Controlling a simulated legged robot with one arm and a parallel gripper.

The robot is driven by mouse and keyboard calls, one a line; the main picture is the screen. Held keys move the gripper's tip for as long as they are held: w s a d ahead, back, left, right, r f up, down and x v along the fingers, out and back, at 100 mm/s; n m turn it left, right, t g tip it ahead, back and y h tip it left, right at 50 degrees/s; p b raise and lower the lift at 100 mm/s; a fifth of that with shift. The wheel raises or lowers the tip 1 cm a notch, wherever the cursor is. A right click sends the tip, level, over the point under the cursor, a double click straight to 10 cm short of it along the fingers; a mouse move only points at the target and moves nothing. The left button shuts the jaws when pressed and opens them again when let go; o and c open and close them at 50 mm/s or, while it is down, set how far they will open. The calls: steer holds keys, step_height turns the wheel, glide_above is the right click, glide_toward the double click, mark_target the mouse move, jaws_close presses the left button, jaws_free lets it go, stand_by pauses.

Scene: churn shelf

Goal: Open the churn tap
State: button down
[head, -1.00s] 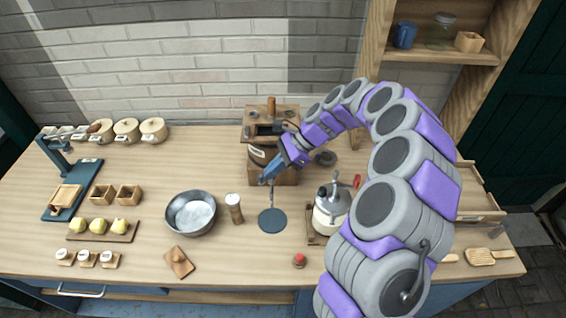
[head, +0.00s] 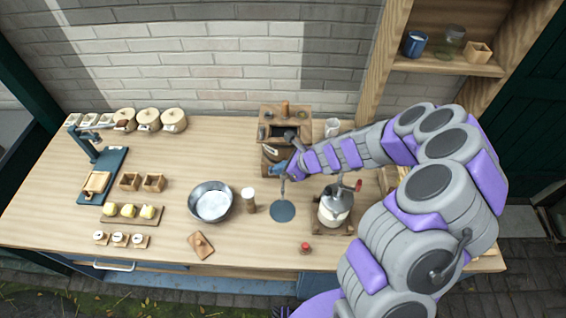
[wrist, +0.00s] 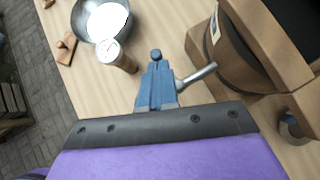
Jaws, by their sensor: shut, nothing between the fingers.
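The wooden churn (head: 286,122) stands at the back middle of the bench. In the wrist view the churn (wrist: 255,75) fills the right side. A grey metal rod, seemingly its tap (wrist: 200,73), sticks out from its front toward my gripper. My gripper (wrist: 156,60) is shut and empty, with its blue fingers just left of the rod. The rod's near end meets the finger's edge in the picture; I cannot tell whether they touch. In the head view my gripper (head: 281,169) is in front of the churn, hiding most of the tap.
A dark disc with a thin stem (head: 283,211) is below my gripper. A lidded pot with a crank (head: 335,207) is to the right. A white mug (head: 332,127) is behind my arm.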

steer(key=shift+w+d, duration=0.1)
steer(key=shift+d, duration=0.05)
steer(key=shift+w+d+p, duration=0.25)
steer(key=shift+d+p, duration=0.1)
steer(key=shift+d, duration=0.2)
stand_by(0.3)
